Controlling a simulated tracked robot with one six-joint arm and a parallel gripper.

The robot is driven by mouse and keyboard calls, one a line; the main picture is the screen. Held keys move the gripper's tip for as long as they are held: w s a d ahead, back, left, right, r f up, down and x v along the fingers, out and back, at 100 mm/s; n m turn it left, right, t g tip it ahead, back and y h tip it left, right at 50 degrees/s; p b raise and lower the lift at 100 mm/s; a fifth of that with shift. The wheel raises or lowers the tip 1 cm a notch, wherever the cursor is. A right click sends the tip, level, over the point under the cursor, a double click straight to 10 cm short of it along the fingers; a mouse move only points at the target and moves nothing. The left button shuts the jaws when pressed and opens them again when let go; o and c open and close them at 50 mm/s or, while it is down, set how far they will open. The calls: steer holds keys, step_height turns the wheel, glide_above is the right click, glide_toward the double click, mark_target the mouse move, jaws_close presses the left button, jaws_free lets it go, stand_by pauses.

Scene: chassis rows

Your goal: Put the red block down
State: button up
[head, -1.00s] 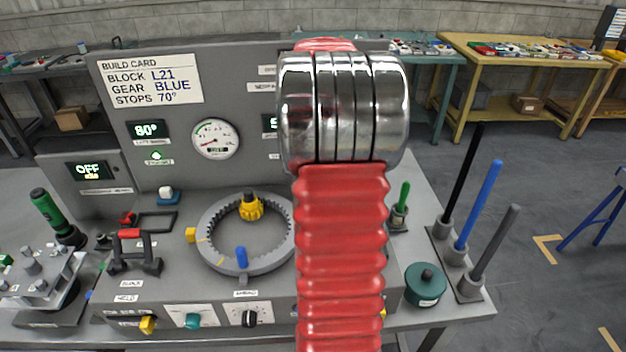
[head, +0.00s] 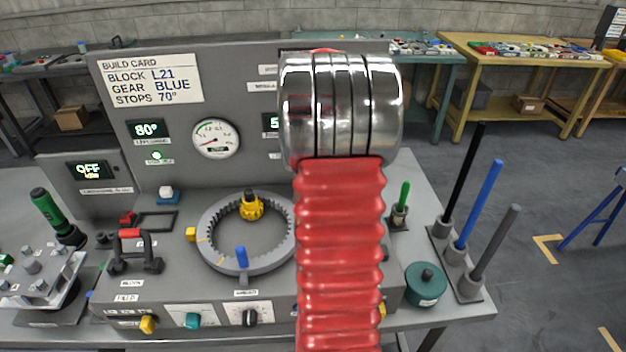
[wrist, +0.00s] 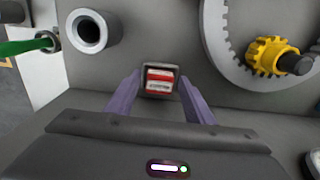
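In the wrist view, a red block (wrist: 160,79) with a pale band shows inside a small square grey surround (wrist: 146,67). I cannot tell how deep it sits there. My gripper (wrist: 160,76) has its two purple fingers on the left and right of this surround. The fingers stand apart, with a gap between each one and the red face, so the gripper looks open. In the head view my arm hides the gripper and the block.
A grey ring gear (head: 212,253) with a yellow pinion (head: 250,207) lies left of my arm. A red-handled part (head: 130,234) is farther left. A green rod (head: 404,196), a teal round pot (head: 426,285) and upright rods (head: 478,203) stand to the right.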

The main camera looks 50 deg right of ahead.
steer(key=shift+o, duration=0.3)
step_height(320, 180, up, 12)
stand_by(0.6)
steer(key=shift+r, duration=0.1)
stand_by(0.6)
steer(key=w+a+r+n+t+h, duration=0.1)
steer(key=a+r+n, duration=0.1)
steer(key=a, duration=0.9)
steer(key=w+a+r+n+t, duration=0.1)
steer(key=a+n, duration=0.1)
steer(key=a, duration=0.9)
steer(key=s+a+f+n+t, duration=0.1)
steer(key=s+a+n, duration=0.1)
steer(key=a, duration=0.4)
steer(key=s+a+f+n+t, duration=0.1)
steer(key=s+a+f+n, duration=0.1)
steer(key=s+a, duration=0.2)
steer(key=s+a+f+n+t+y, duration=0.1)
steer(key=s+a+f, duration=0.1)
steer(key=a, duration=0.8)
steer(key=shift+s+f+n+t, duration=0.15)
steer(key=shift+s+n+t, duration=0.2)
steer(key=shift+s, duration=0.2)
